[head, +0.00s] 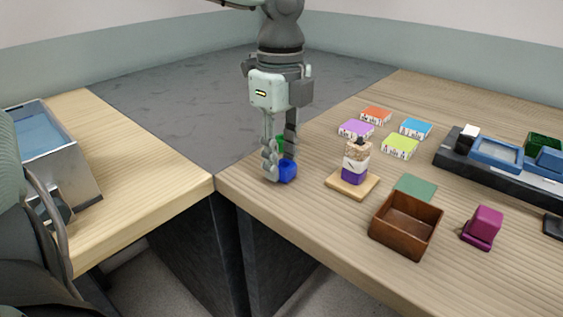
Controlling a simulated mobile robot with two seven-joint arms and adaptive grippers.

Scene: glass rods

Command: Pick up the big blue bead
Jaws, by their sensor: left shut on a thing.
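The big blue bead (288,171) is on the light wood table near its left corner. My left gripper (279,170) reaches down from above and is shut on the blue bead, with one finger on its left side and the other behind it. The fingers hide part of the bead. I cannot tell whether the bead still touches the table. A green thing (279,143) shows partly behind the fingers.
A wooden stand (340,186) with stacked pieces is to the right. An open brown box (391,237) and a magenta object (483,228) stand in front. Several coloured labelled blocks lie behind. A dark tray (455,160) is at the right. A gap separates the left table (140,180).

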